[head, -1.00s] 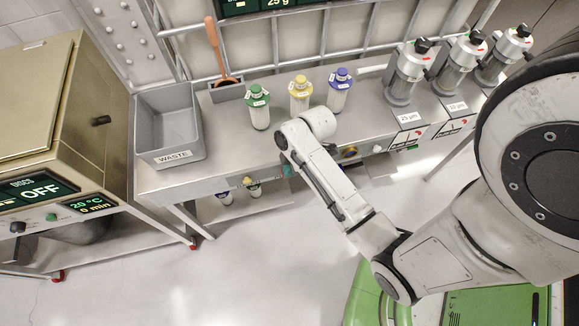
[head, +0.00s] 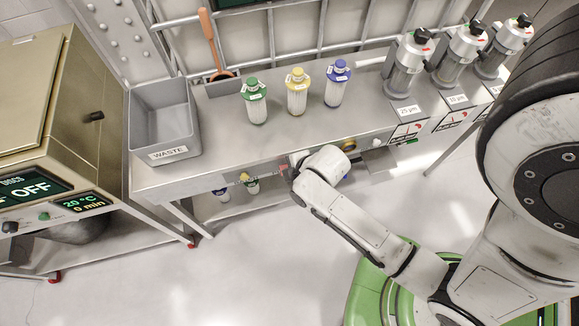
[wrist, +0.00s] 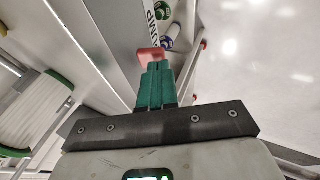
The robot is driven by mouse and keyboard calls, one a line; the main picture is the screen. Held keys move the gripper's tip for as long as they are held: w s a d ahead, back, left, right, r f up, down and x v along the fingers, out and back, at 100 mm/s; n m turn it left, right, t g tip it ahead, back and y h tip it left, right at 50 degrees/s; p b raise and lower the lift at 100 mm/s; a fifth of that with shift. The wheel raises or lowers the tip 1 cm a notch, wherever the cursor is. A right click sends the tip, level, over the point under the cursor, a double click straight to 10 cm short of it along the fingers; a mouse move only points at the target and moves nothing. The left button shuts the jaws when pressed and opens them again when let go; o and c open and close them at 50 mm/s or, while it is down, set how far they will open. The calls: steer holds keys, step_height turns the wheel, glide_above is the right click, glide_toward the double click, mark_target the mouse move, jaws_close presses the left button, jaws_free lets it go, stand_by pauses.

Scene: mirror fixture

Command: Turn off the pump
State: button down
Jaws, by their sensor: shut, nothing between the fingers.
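A red part (wrist: 151,54), which looks like the pump switch, shows in the wrist view beside a white label reading "PUMP" (wrist: 158,14) on the bench front. My gripper (wrist: 154,68) has its green fingers shut and empty. Its fingertips are at the red part and overlap it in the picture; I cannot tell whether they touch. In the head view, my gripper is mostly hidden behind my wrist at the bench's front edge, and the switch's position cannot be made out.
A steel oven (head: 75,95) reading "OFF" stands left. The floor in front is open.

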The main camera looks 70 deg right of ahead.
steer(key=shift+w+d+r+p, duration=0.2)
steer(key=shift+w+d+p, duration=0.25)
steer(key=shift+d, duration=0.15)
steer(key=shift+r, duration=0.1)
